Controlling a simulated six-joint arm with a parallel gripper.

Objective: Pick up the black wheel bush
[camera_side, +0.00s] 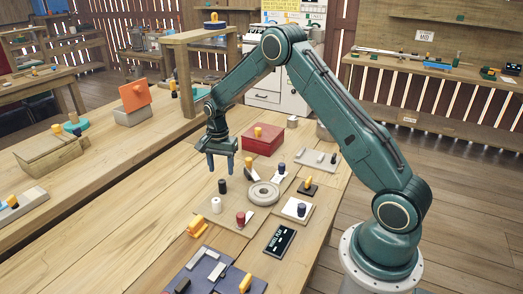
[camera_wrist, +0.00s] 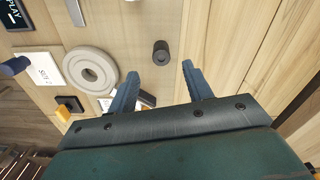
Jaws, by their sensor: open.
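The black wheel bush (camera_side: 222,186) is a small dark cylinder standing upright on the wooden board, left of a grey ring-shaped wheel (camera_side: 263,193). In the wrist view the bush (camera_wrist: 161,52) shows its round top, just beyond the fingertips and between their lines. My gripper (camera_side: 220,167) points down above the bush, with its blue fingers apart and nothing between them. The gripper also shows in the wrist view (camera_wrist: 160,69), with a clear gap between it and the bush.
A white cylinder (camera_side: 216,205) stands in front of the bush. A red-capped piece (camera_side: 241,219) and a black label plate (camera_side: 280,240) lie nearer the camera. A red box (camera_side: 262,139) stands behind.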

